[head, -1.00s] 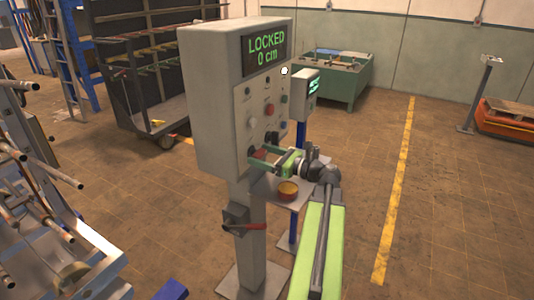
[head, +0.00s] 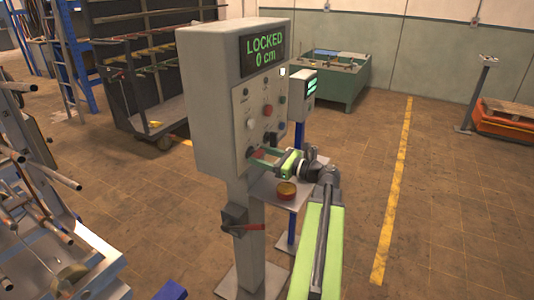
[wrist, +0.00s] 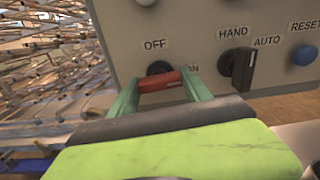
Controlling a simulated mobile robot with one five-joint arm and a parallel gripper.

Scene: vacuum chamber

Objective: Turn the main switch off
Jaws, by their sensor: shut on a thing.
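The main switch is a red handle (wrist: 160,82) on a round black base, low on the grey control cabinet's front. In the wrist view it lies nearly level, tilted slightly up to the right, with OFF printed above and a partly hidden ON label to its right. My gripper (wrist: 161,80) has one green finger at each end of the handle and is shut on it. In the head view my gripper (head: 265,156) is at the cabinet's lower front, and the red handle (head: 257,154) shows partly between the fingers. The display (head: 264,52) reads LOCKED 0 cm.
Right of the handle are a black HAND/AUTO selector (wrist: 243,68) and a blue RESET button (wrist: 303,55). Open floor lies to the right.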

